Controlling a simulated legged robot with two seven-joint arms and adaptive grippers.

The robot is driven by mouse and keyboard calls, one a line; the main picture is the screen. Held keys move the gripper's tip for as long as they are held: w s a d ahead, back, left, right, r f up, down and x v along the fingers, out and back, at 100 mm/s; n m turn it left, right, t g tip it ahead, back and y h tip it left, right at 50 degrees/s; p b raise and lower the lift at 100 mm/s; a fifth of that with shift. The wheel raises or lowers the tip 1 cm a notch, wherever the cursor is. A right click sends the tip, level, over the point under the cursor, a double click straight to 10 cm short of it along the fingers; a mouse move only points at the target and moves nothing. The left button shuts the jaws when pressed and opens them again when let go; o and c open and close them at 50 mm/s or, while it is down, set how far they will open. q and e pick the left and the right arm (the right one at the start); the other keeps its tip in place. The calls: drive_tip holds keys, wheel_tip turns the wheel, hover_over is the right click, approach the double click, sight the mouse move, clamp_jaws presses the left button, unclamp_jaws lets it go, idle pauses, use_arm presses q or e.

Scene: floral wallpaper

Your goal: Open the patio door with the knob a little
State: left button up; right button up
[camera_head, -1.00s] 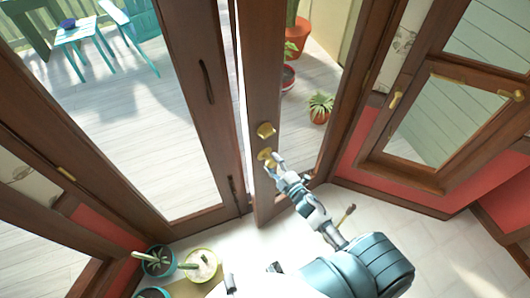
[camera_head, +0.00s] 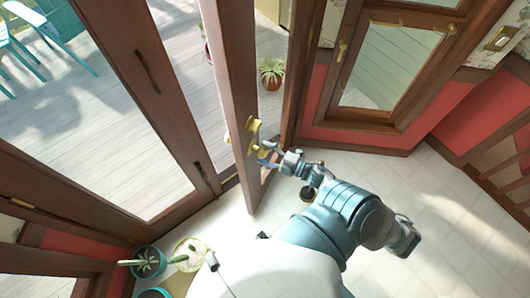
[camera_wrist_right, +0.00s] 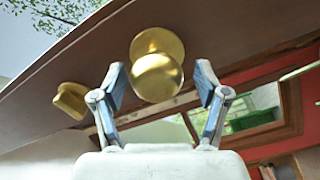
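The patio door (camera_head: 232,75) is a brown wood-framed glass door, and it stands ajar with a wide gap on its left side. Its round brass knob (camera_head: 257,148) is on the inner face, below a smaller brass fitting (camera_head: 253,125). My right gripper (camera_head: 266,154) is at the knob. In the right wrist view, the knob (camera_wrist_right: 157,78) sits between and slightly past the two fingertips of the gripper (camera_wrist_right: 160,85). The fingers are spread, with visible space on both sides of the knob. My left gripper is not in view.
The fixed glass panel (camera_head: 150,70) stands left of the gap. Potted plants (camera_head: 147,262) sit on the floor at lower left. A potted plant (camera_head: 271,73) stands outside on the deck. The tiled floor (camera_head: 420,200) at right is clear.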

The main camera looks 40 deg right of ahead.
drive_tip(key=shift+s+d+r, duration=0.1)
drive_tip(key=shift+d, duration=0.05)
drive_tip(key=shift+s+d, duration=0.3)
drive_tip(key=shift+s, duration=0.15)
drive_tip(key=v, duration=1.1)
